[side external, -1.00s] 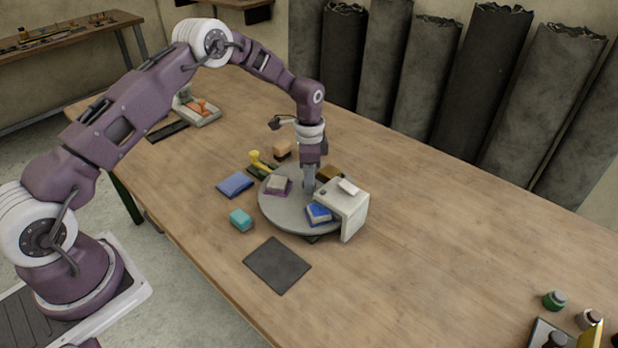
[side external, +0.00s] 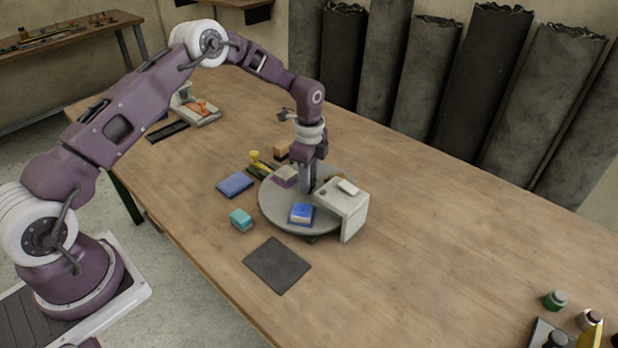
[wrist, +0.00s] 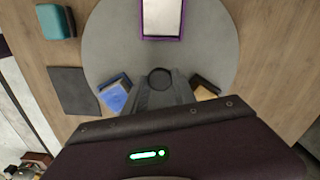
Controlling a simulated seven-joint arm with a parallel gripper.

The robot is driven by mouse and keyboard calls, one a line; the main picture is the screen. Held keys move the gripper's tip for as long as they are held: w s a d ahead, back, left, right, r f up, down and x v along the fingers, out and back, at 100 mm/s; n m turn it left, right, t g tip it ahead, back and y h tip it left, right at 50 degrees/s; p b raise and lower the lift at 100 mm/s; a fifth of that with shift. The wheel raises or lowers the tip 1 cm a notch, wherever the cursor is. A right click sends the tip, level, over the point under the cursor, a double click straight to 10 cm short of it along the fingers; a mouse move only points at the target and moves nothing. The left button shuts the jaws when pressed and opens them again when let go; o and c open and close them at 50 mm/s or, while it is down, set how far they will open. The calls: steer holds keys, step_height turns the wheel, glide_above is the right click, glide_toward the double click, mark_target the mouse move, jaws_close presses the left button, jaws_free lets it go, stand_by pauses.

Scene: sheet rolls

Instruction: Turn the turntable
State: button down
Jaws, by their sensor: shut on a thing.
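The turntable (side external: 275,208) is a round grey disc on the table; it also fills much of the wrist view (wrist: 110,45). It carries a blue block (side external: 301,212), a pale block on a purple base (side external: 285,175) and a brown block, which shows in the wrist view (wrist: 204,90). My gripper (side external: 307,188) points down over the disc. In the wrist view, a dark round knob (wrist: 160,77) shows at the fingertips, and the fingers are shut on it. The lower part of the knob is hidden by the fingers.
A white box-shaped housing (side external: 352,212) overhangs the disc's right edge. Around the disc lie a blue pad (side external: 235,185), a teal block (side external: 241,219), a dark mat (side external: 277,264) and a yellow-handled stamp (side external: 257,160). The table to the right is mostly clear.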

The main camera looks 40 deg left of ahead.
steer(key=shift+r+m, duration=0.1)
steer(key=shift+m, duration=5.9)
steer(key=c, duration=1)
jaws_free()
